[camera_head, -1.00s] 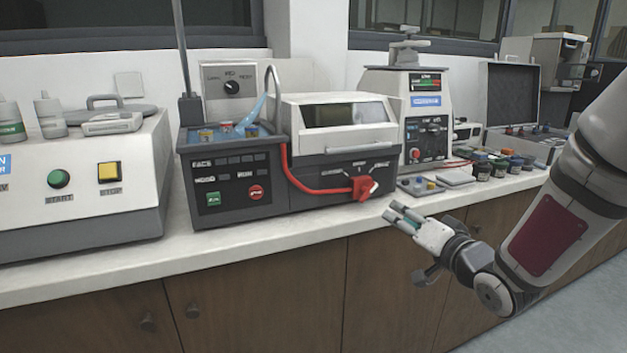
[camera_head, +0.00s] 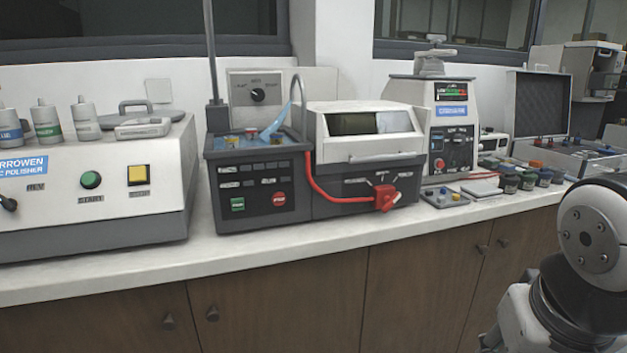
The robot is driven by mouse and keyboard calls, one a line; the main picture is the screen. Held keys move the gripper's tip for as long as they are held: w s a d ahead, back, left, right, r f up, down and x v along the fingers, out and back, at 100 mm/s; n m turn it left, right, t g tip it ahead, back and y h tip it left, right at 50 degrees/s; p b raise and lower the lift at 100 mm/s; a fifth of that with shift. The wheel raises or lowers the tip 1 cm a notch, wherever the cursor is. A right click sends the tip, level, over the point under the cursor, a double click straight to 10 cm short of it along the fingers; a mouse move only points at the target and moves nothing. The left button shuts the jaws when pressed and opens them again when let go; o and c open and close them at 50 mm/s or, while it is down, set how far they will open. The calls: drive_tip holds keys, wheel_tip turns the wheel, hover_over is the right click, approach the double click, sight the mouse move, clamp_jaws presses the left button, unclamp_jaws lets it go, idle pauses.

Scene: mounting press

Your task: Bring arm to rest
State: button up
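My arm (camera_head: 592,235) shows at the lower right of the head view, folded in close to the camera. A dark joint and a white link (camera_head: 517,325) run down to the picture's bottom edge. The fingers of my gripper are not visible; the arm's end is cut off by the frame or hidden behind its links. Nothing is seen held. The arm stands in front of the cabinets, apart from the machines on the counter.
Wooden cabinet doors (camera_head: 300,310) are below. The counter's front strip is clear.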

drive_tip(key=s+a+n+g+y, duration=0.2)
drive_tip(key=s+a+g, duration=0.15)
drive_tip(key=s, duration=0.85)
wheel_tip(320, 180, up, 26)
drive_tip(key=t+p, duration=0.4)
drive_tip(key=p, duration=1.9)
drive_tip(key=shift+f, duration=0.2)
idle(1.0)
